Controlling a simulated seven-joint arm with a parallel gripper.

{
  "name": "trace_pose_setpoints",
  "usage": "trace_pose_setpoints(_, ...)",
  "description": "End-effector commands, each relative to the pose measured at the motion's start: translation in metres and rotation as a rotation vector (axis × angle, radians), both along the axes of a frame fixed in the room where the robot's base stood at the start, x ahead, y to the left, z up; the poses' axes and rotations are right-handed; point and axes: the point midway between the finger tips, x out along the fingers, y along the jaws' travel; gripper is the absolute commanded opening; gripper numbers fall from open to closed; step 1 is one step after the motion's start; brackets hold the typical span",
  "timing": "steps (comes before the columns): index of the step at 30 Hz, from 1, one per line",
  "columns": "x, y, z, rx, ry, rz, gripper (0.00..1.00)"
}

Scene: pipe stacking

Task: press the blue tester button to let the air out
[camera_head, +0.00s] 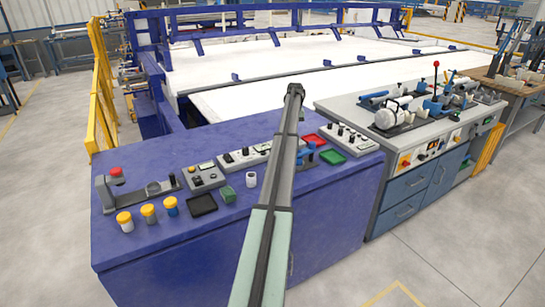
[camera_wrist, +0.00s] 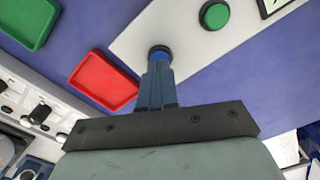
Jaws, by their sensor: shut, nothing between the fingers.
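The blue tester button (camera_wrist: 160,49) shows in the wrist view as a small round dark-blue button on a pale grey panel (camera_wrist: 190,30). My gripper (camera_wrist: 159,66) is shut and empty, its dark blue fingers together and pointing at the button. The fingertips overlap the button's near edge in the picture. I cannot tell whether they touch it or whether it is pressed down. A green button (camera_wrist: 214,15) sits on the same panel, up and right of the fingertips. In the head view my arm hides the tester button.
A red tray (camera_wrist: 102,80) and a green tray (camera_wrist: 25,18) lie left of the panel on the blue bench (camera_head: 140,240). Several yellow-capped jars, including one (camera_head: 124,221), stand at its front left. A grey-topped bench (camera_head: 350,104) with equipment stands at right.

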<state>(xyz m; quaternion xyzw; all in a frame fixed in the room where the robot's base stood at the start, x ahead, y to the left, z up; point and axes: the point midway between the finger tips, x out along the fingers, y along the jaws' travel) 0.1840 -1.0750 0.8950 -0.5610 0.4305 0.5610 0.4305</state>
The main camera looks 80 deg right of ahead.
Motion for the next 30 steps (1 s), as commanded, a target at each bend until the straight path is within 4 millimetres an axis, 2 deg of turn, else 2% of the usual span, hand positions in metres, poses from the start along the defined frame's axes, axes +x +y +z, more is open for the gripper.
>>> trace_pose_setpoints(30,0.0,0.0,-0.0087,0.0,0.0,0.0,0.0)
